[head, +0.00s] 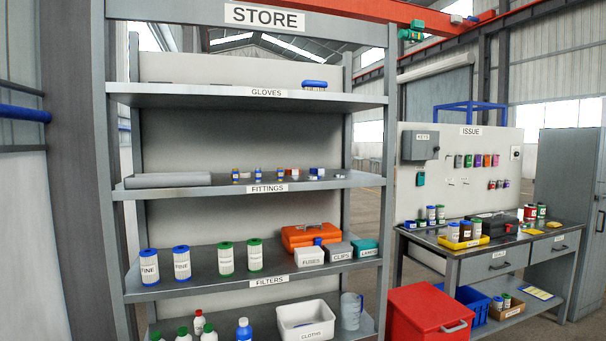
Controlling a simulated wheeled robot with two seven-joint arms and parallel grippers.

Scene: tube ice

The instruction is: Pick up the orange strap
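I cannot make out an orange strap in the head view. An orange case (297,239) lies on the filters shelf, behind small labelled boxes; it is a hard case, not a strap. Neither of my grippers shows in the head view.
A grey store rack (128,296) holds several white canisters, small fittings and a white cloths bin (307,318). A workbench (446,250) with a yellow tray (462,243) stands at right. A red chest (427,309) stands between them. Small coloured items hang on the issue board (450,140).

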